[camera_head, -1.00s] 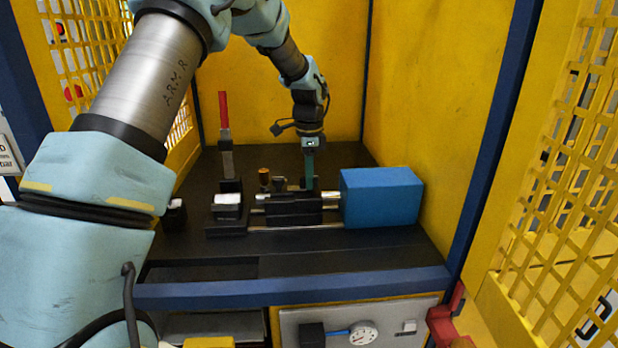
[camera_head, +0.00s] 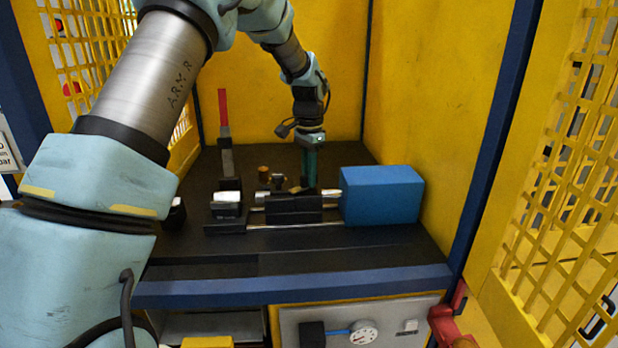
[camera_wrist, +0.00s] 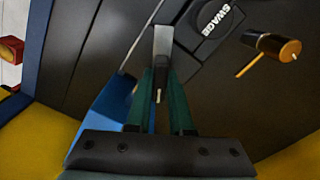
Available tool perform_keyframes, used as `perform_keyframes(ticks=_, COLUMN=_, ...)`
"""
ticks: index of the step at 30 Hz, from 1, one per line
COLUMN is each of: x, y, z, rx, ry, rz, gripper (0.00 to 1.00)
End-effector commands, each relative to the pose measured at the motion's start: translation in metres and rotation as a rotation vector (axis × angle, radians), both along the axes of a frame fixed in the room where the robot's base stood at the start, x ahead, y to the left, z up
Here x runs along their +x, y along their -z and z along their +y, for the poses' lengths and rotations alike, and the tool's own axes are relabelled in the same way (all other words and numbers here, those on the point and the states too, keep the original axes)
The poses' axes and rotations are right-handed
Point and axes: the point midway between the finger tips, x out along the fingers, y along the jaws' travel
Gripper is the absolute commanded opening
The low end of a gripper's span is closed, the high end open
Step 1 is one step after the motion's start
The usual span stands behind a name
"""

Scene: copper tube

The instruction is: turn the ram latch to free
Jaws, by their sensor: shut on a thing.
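My gripper (camera_head: 311,184) points down behind the black fixture, beside the blue box. In the wrist view its two green fingers (camera_wrist: 164,98) close around a small, narrow, pale-tipped part (camera_wrist: 158,96) that seems to be the ram latch's lever; the fingers hide most of it. A flat silver piece (camera_wrist: 163,42) lies just beyond the fingertips. The latch's pivot and its marked positions cannot be made out. A round black part marked SWAGE (camera_wrist: 213,20) and a brass-topped knob with a thin rod (camera_wrist: 275,45) stand to the right there, apart from the fingers.
The blue box (camera_head: 382,196) stands close on the fixture's right. The black tube fixture (camera_head: 293,210) lies in front of my gripper. A red-handled upright lever (camera_head: 223,110) stands at left. Yellow walls (camera_head: 290,100) close in the back and sides.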

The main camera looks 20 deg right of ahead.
Motion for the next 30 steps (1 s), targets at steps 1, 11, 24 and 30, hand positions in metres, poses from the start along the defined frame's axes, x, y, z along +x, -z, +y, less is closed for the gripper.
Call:
perform_keyframes(ticks=1, x=-0.0001, y=0.0006, z=-0.0005, rx=-0.001, ry=-0.042, rz=-0.001, gripper=0.0)
perform_keyframes(ticks=11, x=-0.0003, y=0.0001, z=-0.0005, rx=0.0, ry=-0.355, rz=-0.001, gripper=0.0)
perform_keyframes(ticks=24, x=0.0001, y=-0.0005, z=-0.0001, rx=-0.001, ry=-0.76, rz=-0.001, gripper=0.0)
perform_keyframes(ticks=30, x=0.0, y=-0.0006, z=-0.0005, rx=-0.001, ry=-0.9, rz=0.0, gripper=0.0)
